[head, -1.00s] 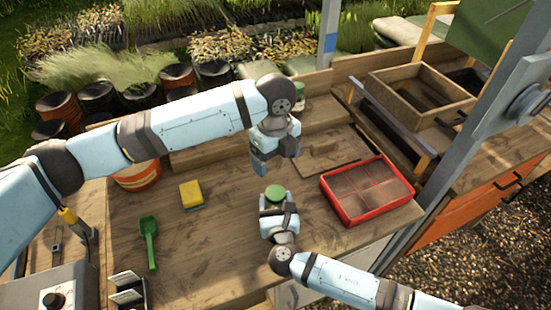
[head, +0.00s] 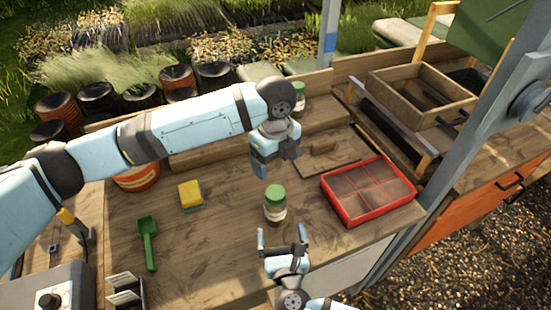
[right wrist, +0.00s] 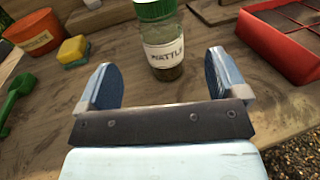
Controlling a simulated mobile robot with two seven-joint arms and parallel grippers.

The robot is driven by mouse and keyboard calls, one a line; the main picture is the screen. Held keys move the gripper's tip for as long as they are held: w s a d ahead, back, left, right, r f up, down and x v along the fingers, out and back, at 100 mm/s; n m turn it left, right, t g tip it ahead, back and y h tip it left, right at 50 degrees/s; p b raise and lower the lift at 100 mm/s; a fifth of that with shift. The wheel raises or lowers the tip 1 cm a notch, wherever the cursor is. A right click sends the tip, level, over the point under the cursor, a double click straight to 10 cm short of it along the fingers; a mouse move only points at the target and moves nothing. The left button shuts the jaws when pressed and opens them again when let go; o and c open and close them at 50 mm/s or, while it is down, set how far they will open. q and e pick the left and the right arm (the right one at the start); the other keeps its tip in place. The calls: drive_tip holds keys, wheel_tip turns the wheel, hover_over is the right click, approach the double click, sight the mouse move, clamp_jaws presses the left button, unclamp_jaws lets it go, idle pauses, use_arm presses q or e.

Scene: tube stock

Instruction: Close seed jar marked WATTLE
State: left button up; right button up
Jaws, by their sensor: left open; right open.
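The seed jar (head: 275,207) stands upright on the wooden bench, with its green lid (head: 275,191) on top. In the right wrist view the jar (right wrist: 165,58) has a white label reading WATTLE, and dark contents show below the label. My right gripper (head: 283,236) is open and empty, just in front of the jar and apart from it. My left gripper (head: 275,168) is open above and behind the jar, its fingers pointing down and holding nothing. Whether the lid is fully tightened cannot be told.
A red divided tray (head: 335,205) sits right of the jar. A yellow sponge (head: 190,195), a green scoop (head: 148,240) and an orange pot (head: 135,178) are to the left. Another green-lidded jar (head: 299,98) stands at the back. The bench between scoop and jar is clear.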

drive_tip(key=shift+s+d, duration=0.15)
drive_tip(key=shift+s, duration=0.8)
drive_tip(key=shift+s+d, duration=0.15)
drive_tip(key=shift+s, duration=0.75)
